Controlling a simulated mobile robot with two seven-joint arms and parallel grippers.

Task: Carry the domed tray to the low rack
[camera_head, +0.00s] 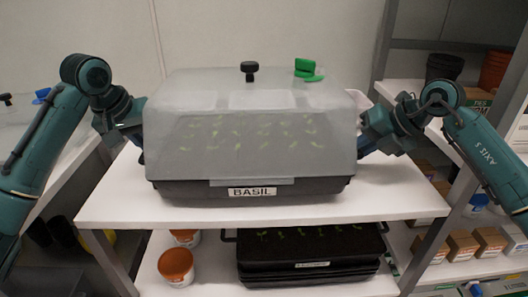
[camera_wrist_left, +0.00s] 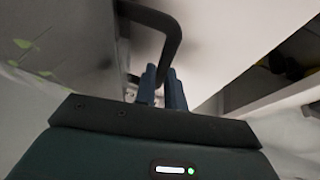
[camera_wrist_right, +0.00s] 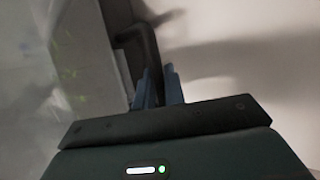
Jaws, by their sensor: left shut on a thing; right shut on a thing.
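The domed tray is a black tray (camera_head: 290,188) labelled BASIL under a cloudy clear dome (camera_head: 250,150), with seedlings showing through. The dome has a black knob and a green vent piece on top. The tray is level at the upper white shelf of the rack; I cannot tell whether it touches the shelf. My left gripper (camera_wrist_left: 160,82) is shut on the tray's black left handle (camera_wrist_left: 172,40). My right gripper (camera_wrist_right: 158,80) is shut on the black right handle (camera_wrist_right: 138,40). In the head view both grippers are at the tray's sides, their fingertips largely hidden.
The upper white shelf (camera_head: 400,200) has bare room in front and at the right. Below it are black seedling trays (camera_head: 310,250) and orange-lidded tubs (camera_head: 176,266). A right-hand rack holds small boxes (camera_head: 490,241) and dark pots (camera_head: 443,67). Another white surface stands at left.

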